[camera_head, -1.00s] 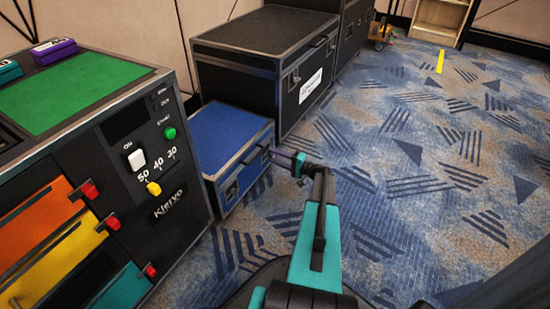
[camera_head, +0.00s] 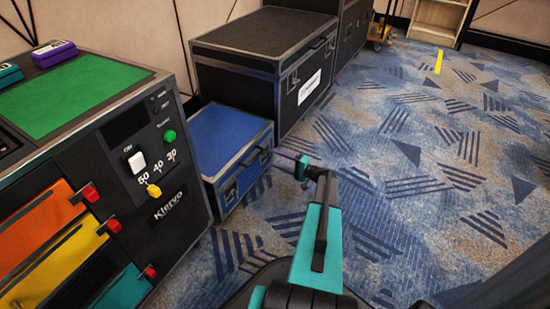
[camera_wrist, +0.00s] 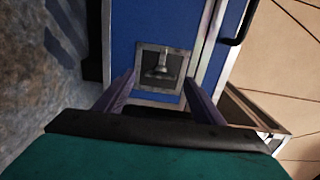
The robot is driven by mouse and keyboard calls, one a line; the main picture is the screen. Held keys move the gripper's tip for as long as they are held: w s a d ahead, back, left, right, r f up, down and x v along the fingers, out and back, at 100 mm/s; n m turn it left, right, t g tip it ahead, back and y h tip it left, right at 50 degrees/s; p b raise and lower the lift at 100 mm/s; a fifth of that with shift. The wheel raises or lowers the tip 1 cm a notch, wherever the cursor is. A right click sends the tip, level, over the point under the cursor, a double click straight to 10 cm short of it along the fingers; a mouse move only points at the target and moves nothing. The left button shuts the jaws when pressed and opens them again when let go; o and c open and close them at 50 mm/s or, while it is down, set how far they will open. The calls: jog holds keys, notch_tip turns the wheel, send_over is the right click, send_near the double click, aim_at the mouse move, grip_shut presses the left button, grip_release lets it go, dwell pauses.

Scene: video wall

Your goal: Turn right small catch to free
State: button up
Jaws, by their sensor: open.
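The blue case (camera_head: 222,136) with metal edges stands on the carpet beside the black console. In the wrist view, its blue front (camera_wrist: 145,22) fills the middle, turned sideways. The small catch (camera_wrist: 162,66) is a grey metal knob in a square recessed plate. My gripper (camera_wrist: 159,80) is open, its two purple fingers apart on either side of the plate, with nothing between them but the view of the catch. I cannot tell the remaining gap. In the head view, my gripper (camera_head: 284,155) is at the right end of the case's front.
The black console (camera_head: 175,207) with a green top stands at the left. A large black case (camera_head: 262,40) stands behind the blue one. A black handle (camera_wrist: 241,22) is right of the catch in the wrist view. Open carpet (camera_head: 430,190) lies to the right.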

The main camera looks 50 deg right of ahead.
jog(key=p+v, duration=0.3)
jog(key=v, duration=0.8)
jog(key=shift+s+p, duration=0.35)
jog(key=shift+d, duration=0.1)
